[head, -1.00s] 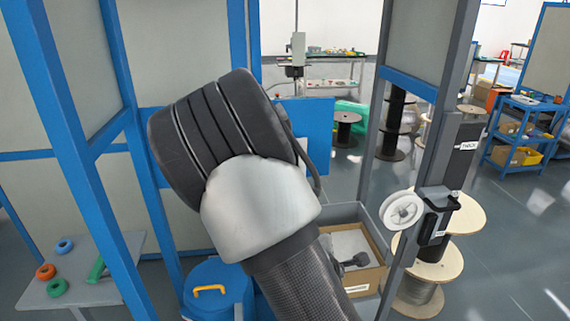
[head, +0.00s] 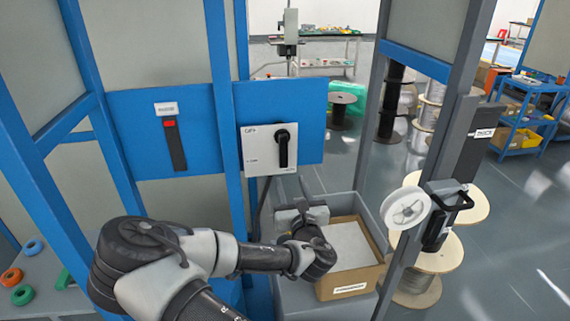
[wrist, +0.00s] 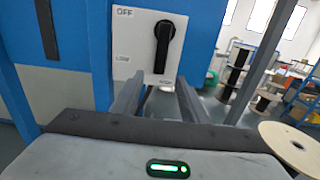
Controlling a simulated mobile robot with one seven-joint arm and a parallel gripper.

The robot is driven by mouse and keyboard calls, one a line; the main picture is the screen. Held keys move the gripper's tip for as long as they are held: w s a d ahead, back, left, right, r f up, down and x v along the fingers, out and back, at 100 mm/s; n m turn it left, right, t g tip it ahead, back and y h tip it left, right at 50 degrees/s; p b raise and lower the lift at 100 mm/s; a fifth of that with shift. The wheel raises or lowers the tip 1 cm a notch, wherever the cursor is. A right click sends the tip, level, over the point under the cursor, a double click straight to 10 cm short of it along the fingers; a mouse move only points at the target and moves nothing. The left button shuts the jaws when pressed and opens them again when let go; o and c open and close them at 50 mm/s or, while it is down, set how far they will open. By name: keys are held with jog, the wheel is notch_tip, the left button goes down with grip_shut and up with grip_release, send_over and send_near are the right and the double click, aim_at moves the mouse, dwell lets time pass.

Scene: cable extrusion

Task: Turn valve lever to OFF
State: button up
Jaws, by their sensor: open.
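The valve lever (head: 283,148) is a black handle on a white plate (head: 259,163) mounted on a blue panel. The handle hangs down from its hub, nearly vertical. In the wrist view the lever (wrist: 163,50) shows close ahead, with OFF printed at the plate's upper left. Smaller labels at the left and lower right are hard to read. My gripper (wrist: 158,97) is open and empty, its two fingers pointing at the plate just below the lever, apart from it. In the head view my gripper (head: 296,192) is below the plate, its fingertips hard to make out.
A black strip with a red block (head: 172,143) is on the blue panel to the left. Blue posts flank the panel. Below right, a cardboard box (head: 348,290) sits in a grey bin. A white reel (head: 406,208) is on a grey post at right.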

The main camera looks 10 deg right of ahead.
aim_at(284, 161)
jog(key=w, duration=1.1)
grip_shut()
